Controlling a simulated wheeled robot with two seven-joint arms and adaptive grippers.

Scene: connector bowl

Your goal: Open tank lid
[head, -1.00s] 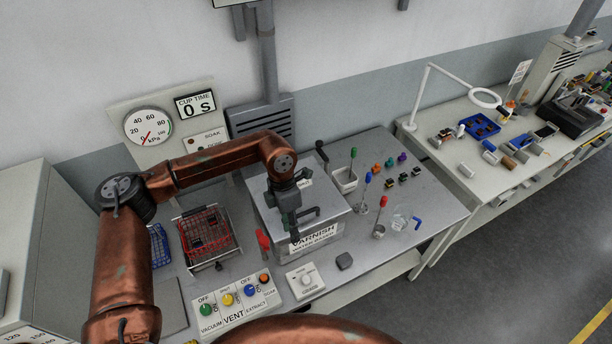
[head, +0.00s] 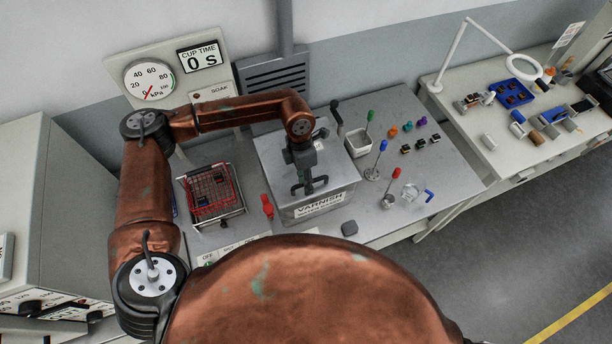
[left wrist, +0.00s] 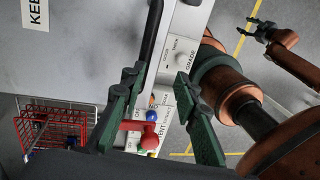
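The grey varnish tank (head: 320,205) stands on the bench with its flat lid (head: 280,155) shut. A black bar handle (left wrist: 152,35) on the lid shows in the left wrist view; in the head view my gripper largely hides it. My left gripper (head: 309,187) is over the front part of the lid. In the left wrist view the same gripper (left wrist: 157,85) has its fingers spread, with the handle's end near the left finger. I cannot tell whether they touch. My right gripper (left wrist: 252,12) appears small and open in the left wrist view, away from the tank.
A red lever (head: 267,205) stands left of the tank. A red wire basket (head: 212,192) is further left. A control panel (left wrist: 160,105) lies in front.

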